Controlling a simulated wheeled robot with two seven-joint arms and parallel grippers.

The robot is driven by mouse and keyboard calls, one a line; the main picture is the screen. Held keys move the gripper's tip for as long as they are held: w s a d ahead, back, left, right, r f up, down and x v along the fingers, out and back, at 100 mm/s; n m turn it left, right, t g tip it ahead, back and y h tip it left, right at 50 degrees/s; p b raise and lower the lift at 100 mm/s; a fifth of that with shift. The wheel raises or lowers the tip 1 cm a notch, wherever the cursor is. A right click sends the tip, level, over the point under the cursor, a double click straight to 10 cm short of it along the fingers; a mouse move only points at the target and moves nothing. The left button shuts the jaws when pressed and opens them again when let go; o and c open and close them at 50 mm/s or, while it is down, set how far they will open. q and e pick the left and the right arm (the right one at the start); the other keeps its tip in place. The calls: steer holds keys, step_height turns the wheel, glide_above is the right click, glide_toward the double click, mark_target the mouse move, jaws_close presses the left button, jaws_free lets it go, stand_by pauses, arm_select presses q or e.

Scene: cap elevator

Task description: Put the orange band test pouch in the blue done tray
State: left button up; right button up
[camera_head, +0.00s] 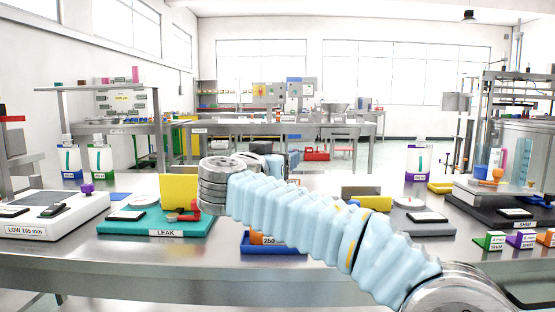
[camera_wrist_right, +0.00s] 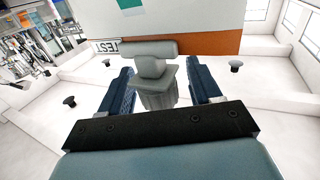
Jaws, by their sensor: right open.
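The orange band pouch (camera_wrist_right: 195,45) shows large and close at the top of the right wrist view, cropped, with a white body, teal mark and orange edge band. My right gripper (camera_wrist_right: 160,82) is open, its dark blue fingers apart on both sides of a grey T-shaped piece (camera_wrist_right: 152,68). I cannot tell whether the fingers touch it. In the head view my right arm's pale blue sleeve crosses the middle and hides most of the gripper and whatever is behind it. The blue tray (camera_head: 262,247) sits at the bench's front edge, partly under the arm, with an orange "250" piece showing.
A teal LEAK station (camera_head: 150,222) with a yellow block stands left of the arm, beside a white scale (camera_head: 45,215). A black SHIM station (camera_head: 505,213) is far right.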

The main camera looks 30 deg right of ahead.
steer(key=b+v, duration=0.2)
steer(key=v, duration=1)
steer(key=shift+r, duration=0.1)
